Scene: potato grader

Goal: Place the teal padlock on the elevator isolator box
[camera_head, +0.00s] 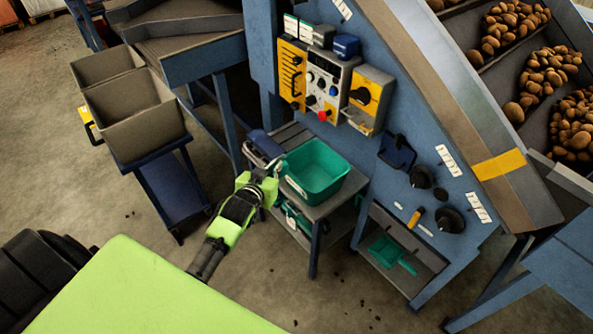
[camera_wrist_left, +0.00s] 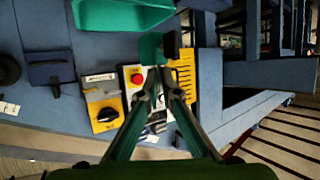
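My left gripper (camera_head: 268,180) reaches in beside the green bin on the small table, well below the control panel. In the left wrist view its two fingers (camera_wrist_left: 161,72) converge to a narrow gap. A small teal block with a dark part beside it, which looks like the teal padlock (camera_wrist_left: 149,48), shows right at the fingertips and seems gripped there. I cannot make it out in the head view. The likely isolator box (camera_head: 367,94) is yellow with a black rotary knob, at the panel's right; it also shows in the left wrist view (camera_wrist_left: 101,104). My right gripper is out of view.
The green bin (camera_head: 318,170) stands on the small table, close to my left gripper. A grey control box (camera_head: 327,85) with a red button and a yellow board (camera_head: 291,72) sit left of the isolator box. A cart with grey crates (camera_head: 135,115) stands left. Open floor lies in front.

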